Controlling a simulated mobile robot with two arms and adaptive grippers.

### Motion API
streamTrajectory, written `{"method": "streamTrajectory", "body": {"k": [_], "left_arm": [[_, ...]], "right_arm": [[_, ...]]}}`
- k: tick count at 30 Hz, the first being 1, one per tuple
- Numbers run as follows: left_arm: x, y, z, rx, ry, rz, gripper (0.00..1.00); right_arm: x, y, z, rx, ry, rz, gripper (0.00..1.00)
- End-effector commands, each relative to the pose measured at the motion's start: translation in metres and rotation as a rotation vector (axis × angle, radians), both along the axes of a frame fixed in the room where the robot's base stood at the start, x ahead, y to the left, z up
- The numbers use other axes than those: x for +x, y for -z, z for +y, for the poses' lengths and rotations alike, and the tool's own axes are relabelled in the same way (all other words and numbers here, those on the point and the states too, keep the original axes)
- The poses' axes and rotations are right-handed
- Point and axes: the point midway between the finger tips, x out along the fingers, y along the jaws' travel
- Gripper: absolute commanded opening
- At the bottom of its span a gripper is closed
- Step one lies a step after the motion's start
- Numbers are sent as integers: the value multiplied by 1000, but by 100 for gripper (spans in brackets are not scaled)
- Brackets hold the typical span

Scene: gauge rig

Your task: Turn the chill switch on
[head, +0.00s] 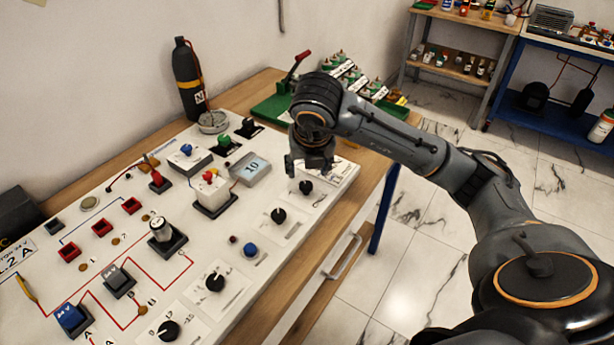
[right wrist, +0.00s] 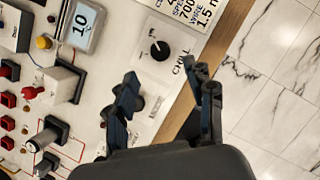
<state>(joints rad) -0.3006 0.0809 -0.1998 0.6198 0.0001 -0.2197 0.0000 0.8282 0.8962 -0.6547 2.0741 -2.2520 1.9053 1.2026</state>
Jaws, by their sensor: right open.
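The chill switch (right wrist: 160,50) is a black rotary knob with a white pointer mark on a pale plate lettered CHILL. In the head view I take it to be the black knob (head: 306,187) near the panel's right edge, just below my right gripper (head: 308,166). In the right wrist view my right gripper (right wrist: 170,88) has its two dark fingers spread, with nothing between them. The knob lies beyond the fingertips, apart from them. The left finger partly hides a second black knob. My left gripper is not in view.
More black knobs (head: 279,215) and a blue button (head: 250,249) sit along the panel's near side. A display reading 10 (head: 250,168) and a red-topped white box (head: 212,194) stand left of the gripper. A black bottle (head: 187,80) stands at the back.

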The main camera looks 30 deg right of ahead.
Motion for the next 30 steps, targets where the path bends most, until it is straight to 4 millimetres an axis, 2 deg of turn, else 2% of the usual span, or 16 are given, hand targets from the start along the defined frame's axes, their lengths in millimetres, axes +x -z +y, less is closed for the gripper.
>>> {"method": "streamTrajectory", "body": {"k": [3,9,30], "left_arm": [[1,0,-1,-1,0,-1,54],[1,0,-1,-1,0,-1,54],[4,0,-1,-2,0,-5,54]], "right_arm": [[-7,-21,4,0,-3,-3,54],[-14,-38,7,0,-1,-1,54],[-15,-39,7,-1,-1,1,54]]}}
